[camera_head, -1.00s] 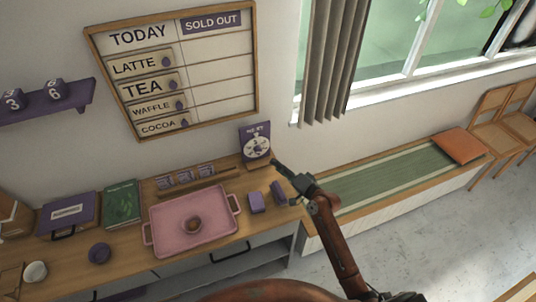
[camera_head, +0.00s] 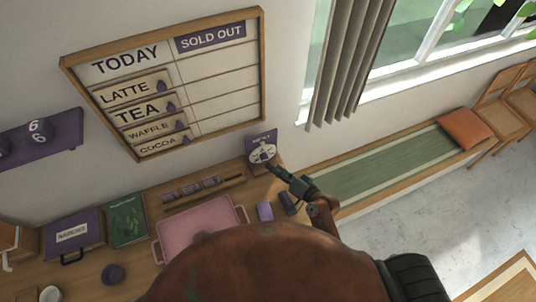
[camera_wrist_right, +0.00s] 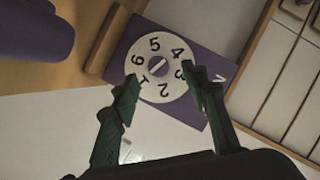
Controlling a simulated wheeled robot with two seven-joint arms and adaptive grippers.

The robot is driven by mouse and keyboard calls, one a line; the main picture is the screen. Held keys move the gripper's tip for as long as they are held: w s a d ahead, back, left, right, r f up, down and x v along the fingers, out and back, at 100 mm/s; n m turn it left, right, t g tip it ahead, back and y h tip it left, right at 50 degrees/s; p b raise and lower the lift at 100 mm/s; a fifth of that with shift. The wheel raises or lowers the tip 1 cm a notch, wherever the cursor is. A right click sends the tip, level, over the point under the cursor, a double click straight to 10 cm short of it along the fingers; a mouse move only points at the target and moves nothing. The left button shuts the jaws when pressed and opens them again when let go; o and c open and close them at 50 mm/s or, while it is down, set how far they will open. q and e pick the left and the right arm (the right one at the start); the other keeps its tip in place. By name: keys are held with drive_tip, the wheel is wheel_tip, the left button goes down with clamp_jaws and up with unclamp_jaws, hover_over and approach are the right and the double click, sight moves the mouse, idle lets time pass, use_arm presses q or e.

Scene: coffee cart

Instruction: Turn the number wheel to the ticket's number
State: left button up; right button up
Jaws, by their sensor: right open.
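The number wheel is a white disc (camera_wrist_right: 150,92) with the numerals 1 to 6 and a slotted centre knob, on a purple plate (camera_wrist_right: 190,122). In the head view the wheel (camera_head: 263,154) is on an upright purple card at the wall, partly covered by my gripper. My right gripper (camera_wrist_right: 160,78) is open, its dark green fingers at opposite sides of the wheel, near the 1 and the 3. I cannot tell whether they touch it. The right gripper (camera_head: 279,171) also shows in the head view. No ticket number is readable. My left gripper is out of view.
A wooden rail (camera_head: 240,178) with small purple items is left of the wheel. A pink tray (camera_head: 205,222), a purple block (camera_head: 265,211) and a purple box (camera_head: 75,236) are on the counter. A menu board (camera_head: 262,80) and number shelf (camera_head: 60,135) hang above.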

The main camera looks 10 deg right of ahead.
sight(266, 159)
drive_tip(key=x, duration=0.3)
drive_tip(key=shift+w+p, duration=0.3)
drive_tip(key=shift+w, duration=0.1)
drive_tip(key=shift+x, duration=1.2)
drive_tip(key=shift+d+f, duration=0.1)
drive_tip(key=shift+f, duration=0.05)
drive_tip(key=c, duration=0.7)
clamp_jaws()
drive_tip(key=shift+f+m+b, duration=0.15)
drive_tip(key=shift+m+b, duration=0.45)
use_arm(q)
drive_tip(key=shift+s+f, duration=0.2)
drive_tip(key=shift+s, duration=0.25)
